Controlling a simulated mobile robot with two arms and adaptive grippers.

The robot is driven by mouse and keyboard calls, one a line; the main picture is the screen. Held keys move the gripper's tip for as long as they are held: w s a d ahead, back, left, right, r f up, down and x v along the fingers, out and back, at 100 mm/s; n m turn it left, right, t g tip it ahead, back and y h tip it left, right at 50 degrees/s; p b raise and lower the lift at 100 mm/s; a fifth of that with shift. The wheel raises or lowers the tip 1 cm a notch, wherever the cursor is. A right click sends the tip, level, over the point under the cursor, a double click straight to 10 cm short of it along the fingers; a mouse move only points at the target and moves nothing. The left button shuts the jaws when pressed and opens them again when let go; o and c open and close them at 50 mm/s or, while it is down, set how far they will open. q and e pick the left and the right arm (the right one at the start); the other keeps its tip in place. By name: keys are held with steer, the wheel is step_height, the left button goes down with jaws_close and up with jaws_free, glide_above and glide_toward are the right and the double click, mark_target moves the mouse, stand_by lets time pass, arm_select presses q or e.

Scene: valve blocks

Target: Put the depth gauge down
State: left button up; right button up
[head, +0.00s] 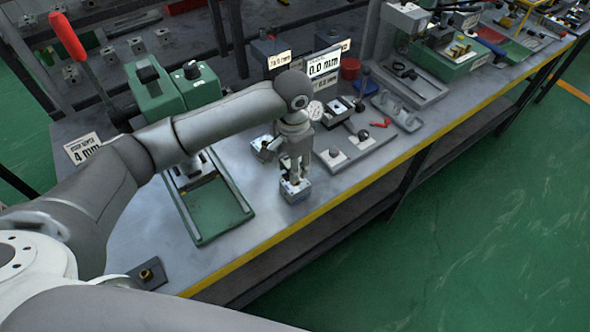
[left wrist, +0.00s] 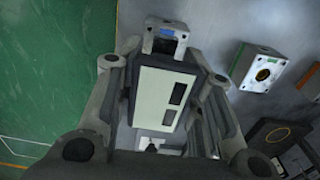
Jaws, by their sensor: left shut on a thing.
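My left gripper (head: 294,164) points down over the workbench, near its front edge. In the left wrist view its two fingers are closed around the depth gauge (left wrist: 163,97), which has a pale rectangular face with two dark windows. In the head view the gripper mostly hides the gauge. A small metal block (head: 295,191) with a blue mark stands on the bench right below the gripper; it also shows beyond the gauge in the left wrist view (left wrist: 165,37). I cannot tell whether the gauge touches this block. My right gripper is out of view.
A second block (head: 265,148) stands just left of the gripper. A green press (head: 172,92) with a green tray (head: 215,208) is at left. A grey plate (head: 355,150) lies to the right, and a display reading 0.0 mm (head: 323,63) stands behind. Bare bench shows in front.

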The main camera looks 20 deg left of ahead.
arm_select(q)
steer(key=shift+w+f, duration=0.4)
steer(key=shift+f, duration=0.05)
step_height(320, 180, down, 3)
steer(key=shift+w+r+p, duration=0.1)
steer(key=shift+p, duration=0.5)
steer(key=shift+f, duration=0.7)
steer(key=o, duration=1.1)
arm_select(e)
steer(key=shift+s+a+r, duration=0.2)
steer(key=shift+a+r, duration=0.1)
steer(key=shift+r, duration=0.35)
